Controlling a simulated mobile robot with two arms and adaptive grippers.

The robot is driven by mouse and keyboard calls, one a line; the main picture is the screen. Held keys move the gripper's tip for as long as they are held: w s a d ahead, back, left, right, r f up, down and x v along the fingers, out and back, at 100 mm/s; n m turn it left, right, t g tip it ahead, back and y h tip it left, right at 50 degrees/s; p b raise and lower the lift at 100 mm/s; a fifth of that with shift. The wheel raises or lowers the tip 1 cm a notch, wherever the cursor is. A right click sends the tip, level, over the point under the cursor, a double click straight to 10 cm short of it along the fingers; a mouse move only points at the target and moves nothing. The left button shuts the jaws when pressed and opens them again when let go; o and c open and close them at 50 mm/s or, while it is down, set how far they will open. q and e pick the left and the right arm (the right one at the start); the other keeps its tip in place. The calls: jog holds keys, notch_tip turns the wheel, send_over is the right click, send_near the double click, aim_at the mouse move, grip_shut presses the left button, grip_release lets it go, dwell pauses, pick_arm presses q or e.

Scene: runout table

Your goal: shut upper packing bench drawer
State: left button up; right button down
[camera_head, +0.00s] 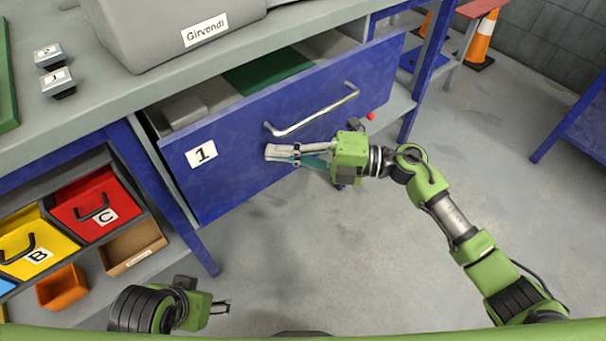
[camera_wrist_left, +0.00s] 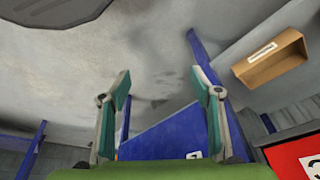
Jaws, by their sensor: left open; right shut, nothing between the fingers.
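The upper packing bench drawer (camera_head: 230,163) is blue, marked 1, and stands pulled out from under the grey bench top. Its silver bar handle (camera_head: 312,112) runs across the front. My right gripper (camera_head: 270,152) is shut and empty, with its fingertips at the drawer front just below the handle's left end; I cannot tell whether they touch it. My left gripper (camera_head: 226,307) is low at the bottom left, away from the drawer. In the left wrist view its fingers (camera_wrist_left: 163,90) are spread and empty, with the drawer's blue front (camera_wrist_left: 165,137) beyond them.
A grey machine labelled Girvendi (camera_head: 180,25) sits on the bench top (camera_head: 110,92). Grey items and a green piece (camera_head: 265,72) lie in the drawer. Red (camera_head: 85,195) and yellow (camera_head: 22,245) bins stand at left. Traffic cones (camera_head: 482,40) stand behind; the floor (camera_head: 330,240) is clear.

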jog(key=w+a, duration=0.1)
jog(key=w, duration=0.1)
jog(key=w+a+b, duration=0.1)
jog(key=w+a, duration=0.1)
jog(key=shift+w+a+f, duration=0.1)
jog(key=shift+w+a, duration=0.05)
jog(key=w+a+b, duration=0.1)
jog(key=w+a, duration=0.1)
jog(key=shift+w+a+b, duration=0.1)
jog(key=shift+w+b, duration=0.2)
jog(key=shift+w, duration=0.1)
jog(key=shift+w+a+b, duration=0.4)
jog(key=shift+w+a, duration=0.25)
jog(key=shift+w, duration=0.2)
pick_arm(q)
jog(key=w+d+r+t+h, duration=0.1)
jog(key=w+d+r+t, duration=0.1)
jog(key=w, duration=0.4)
jog(key=w+d+r+t, duration=0.2)
jog(key=w+r+t, duration=0.1)
jog(key=w, duration=0.4)
jog(key=shift+t+h, duration=0.4)
jog(key=shift+t, duration=0.5)
pick_arm(e)
jog(key=shift+w+r, duration=0.1)
jog(key=shift+r, duration=0.15)
